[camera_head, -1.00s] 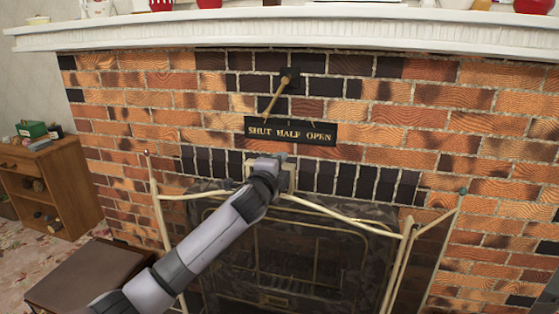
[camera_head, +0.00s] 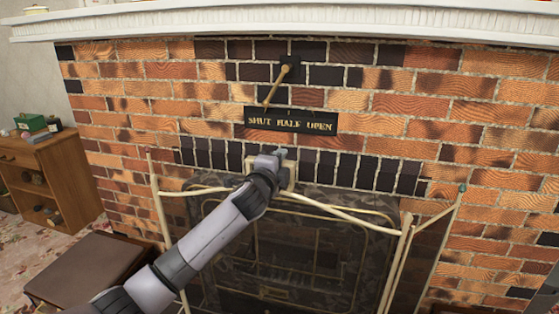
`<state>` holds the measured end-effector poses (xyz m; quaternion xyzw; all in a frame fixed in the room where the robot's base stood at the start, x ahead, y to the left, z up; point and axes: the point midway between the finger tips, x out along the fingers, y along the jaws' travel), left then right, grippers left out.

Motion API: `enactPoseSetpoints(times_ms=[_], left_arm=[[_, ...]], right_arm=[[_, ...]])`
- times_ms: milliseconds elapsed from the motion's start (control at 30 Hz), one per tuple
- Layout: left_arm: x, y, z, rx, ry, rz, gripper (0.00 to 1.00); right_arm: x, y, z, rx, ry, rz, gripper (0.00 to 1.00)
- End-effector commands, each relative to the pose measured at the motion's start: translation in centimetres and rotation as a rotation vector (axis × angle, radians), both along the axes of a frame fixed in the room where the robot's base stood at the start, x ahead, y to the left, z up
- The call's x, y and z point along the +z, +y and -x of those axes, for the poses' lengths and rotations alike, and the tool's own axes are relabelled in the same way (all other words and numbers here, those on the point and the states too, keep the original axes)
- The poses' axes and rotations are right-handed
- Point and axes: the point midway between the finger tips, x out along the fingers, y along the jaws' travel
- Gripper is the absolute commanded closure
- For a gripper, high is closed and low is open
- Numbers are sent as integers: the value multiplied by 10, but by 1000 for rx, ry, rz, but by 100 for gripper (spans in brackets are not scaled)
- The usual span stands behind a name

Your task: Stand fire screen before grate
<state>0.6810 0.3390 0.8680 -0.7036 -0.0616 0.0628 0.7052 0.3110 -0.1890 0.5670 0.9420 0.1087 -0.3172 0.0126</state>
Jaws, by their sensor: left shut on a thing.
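The fire screen (camera_head: 330,214) is a cream metal frame with dark see-through panels and folding side wings. It stands upright in front of the dark fireplace opening. The grate (camera_head: 280,292) shows only dimly through the screen. My left gripper (camera_head: 277,168) is at the middle of the screen's top edge, shut on it at the cream top piece. My own gripper and wrist hide part of that top edge. The screen's feet are below the picture. My right gripper is not in view.
The brick wall carries a "SHUT HALF OPEN" plate (camera_head: 290,121) with a brass lever (camera_head: 278,84) above the screen. A white mantel (camera_head: 300,20) juts out overhead. A brown stool or box (camera_head: 90,268) and a wooden cabinet (camera_head: 52,180) stand at left.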

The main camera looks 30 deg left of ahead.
Motion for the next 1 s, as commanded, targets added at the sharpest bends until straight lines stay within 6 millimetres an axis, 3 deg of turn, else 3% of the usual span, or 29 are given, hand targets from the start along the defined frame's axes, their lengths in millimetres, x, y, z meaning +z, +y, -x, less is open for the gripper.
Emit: enactPoseSetpoints(times_ms=[33,100,1000], left_arm=[[9,0,0,-2,-18,-4,100],[9,0,0,-2,-18,-4,100],[0,0,0,-3,-19,-4,100]], right_arm=[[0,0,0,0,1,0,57],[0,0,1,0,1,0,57],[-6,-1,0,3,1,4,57]])
